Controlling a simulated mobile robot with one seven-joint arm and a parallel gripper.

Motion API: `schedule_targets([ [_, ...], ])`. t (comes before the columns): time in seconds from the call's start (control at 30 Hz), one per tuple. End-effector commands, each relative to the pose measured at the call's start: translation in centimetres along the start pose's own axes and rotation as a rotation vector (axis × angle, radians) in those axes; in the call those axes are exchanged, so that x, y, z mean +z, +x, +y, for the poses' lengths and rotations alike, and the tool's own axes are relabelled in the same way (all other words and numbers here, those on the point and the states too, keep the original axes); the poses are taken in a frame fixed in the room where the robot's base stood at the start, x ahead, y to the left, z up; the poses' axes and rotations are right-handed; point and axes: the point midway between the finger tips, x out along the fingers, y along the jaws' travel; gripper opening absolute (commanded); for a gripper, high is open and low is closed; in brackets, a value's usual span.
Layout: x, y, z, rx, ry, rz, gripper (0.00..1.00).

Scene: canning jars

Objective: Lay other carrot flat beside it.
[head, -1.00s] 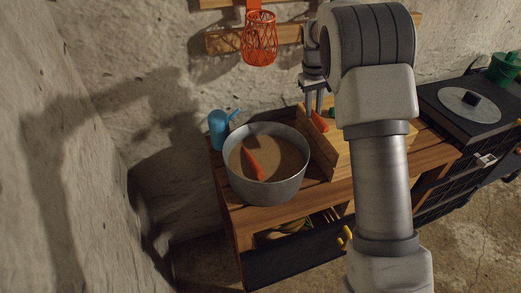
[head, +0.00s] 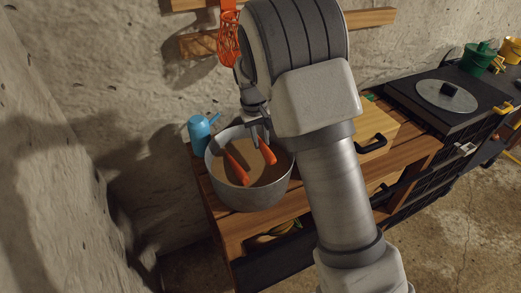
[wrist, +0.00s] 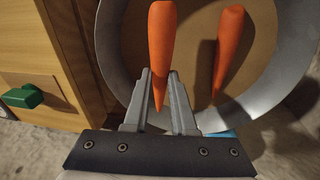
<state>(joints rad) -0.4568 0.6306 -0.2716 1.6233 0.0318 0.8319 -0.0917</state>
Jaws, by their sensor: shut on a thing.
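One orange carrot (head: 236,168) lies in the large grey metal pot (head: 246,200); it also shows in the wrist view (wrist: 229,48). My gripper (head: 258,135) is shut on the other carrot (head: 267,152) and holds it over the right part of the pot's opening. In the wrist view the held carrot (wrist: 162,42) has its narrow end between my gripper's fingers (wrist: 160,100), roughly parallel to the lying carrot and apart from it. I cannot tell how far the held carrot is above the pot's bottom.
A blue bottle-like vessel (head: 199,131) stands close to the pot's left rim. A wooden box with a black handle (head: 372,143) stands to the right on the wooden table (head: 231,222). An orange wire basket (head: 228,40) hangs on the wall behind. A green item (wrist: 22,96) shows at left in the wrist view.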

Motion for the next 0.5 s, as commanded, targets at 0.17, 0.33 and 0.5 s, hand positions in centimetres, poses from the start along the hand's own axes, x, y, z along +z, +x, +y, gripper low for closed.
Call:
schedule_targets([
  [0.17,0.2,1.7,-0.3,0.000,0.001,-0.002,0.00],
  [0.33,0.3,3.9,-0.6,0.000,-0.001,-0.001,0.00],
  [0.5,0.2,4.0,-0.6,0.000,0.000,0.001,0.00],
])
